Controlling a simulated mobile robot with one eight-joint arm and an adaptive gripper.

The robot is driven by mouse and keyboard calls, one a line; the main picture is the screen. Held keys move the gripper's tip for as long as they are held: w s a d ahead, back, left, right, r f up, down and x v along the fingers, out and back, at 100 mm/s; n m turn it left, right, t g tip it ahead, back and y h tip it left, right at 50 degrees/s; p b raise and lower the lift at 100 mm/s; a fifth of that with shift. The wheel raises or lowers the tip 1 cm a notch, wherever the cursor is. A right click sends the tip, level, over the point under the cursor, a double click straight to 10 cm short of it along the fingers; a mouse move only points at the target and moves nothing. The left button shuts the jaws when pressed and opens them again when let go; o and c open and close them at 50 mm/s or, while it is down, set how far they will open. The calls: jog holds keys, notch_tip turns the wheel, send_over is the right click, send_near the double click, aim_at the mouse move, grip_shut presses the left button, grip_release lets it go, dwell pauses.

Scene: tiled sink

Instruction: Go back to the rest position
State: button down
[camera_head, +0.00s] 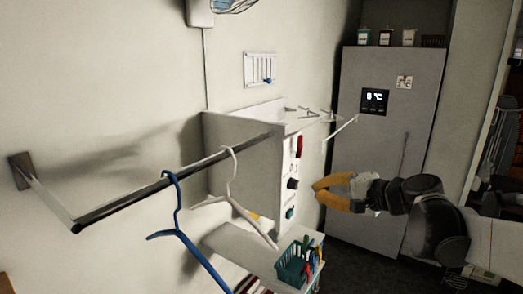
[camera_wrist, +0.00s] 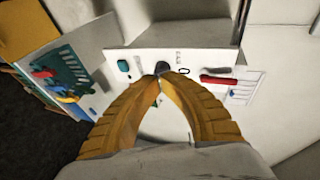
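My gripper (camera_head: 317,190) has two yellow fingers and is at the right of the head view, in front of the grey fridge. Its fingers point left toward the white panel with small items. In the wrist view the gripper (camera_wrist: 161,77) shows its two fingertips meeting, with a rounded gap behind them. Nothing is visible between the tips. The gripper stands apart from the hangers and the rail.
A dark rail (camera_head: 150,188) on the left wall carries a blue hanger (camera_head: 178,225) and a white hanger (camera_head: 233,190). A teal basket (camera_head: 293,266) with colourful items is below. The fridge (camera_head: 385,150) stands behind my arm. A red item (camera_wrist: 218,80) is on the panel.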

jog(key=s+a+f+n+g+h+b, duration=0.25)
jog(key=s+a+f+b, duration=0.2)
jog(key=s+f, duration=0.6)
jog(key=s+d+f+n+h+b, duration=0.3)
jog(key=s+f+b, duration=0.1)
jog(key=s+f, duration=0.4)
jog(key=s+d+f+n+g+h+b, duration=0.1)
jog(key=s+d+f+n+h+b, duration=0.2)
jog(key=s+f+b, duration=0.2)
jog(key=s+f, duration=0.3)
jog(key=f, duration=0.2)
jog(key=shift+s+f, duration=0.15)
jog(key=shift+f, duration=0.15)
jog(key=shift+n+g, duration=0.25)
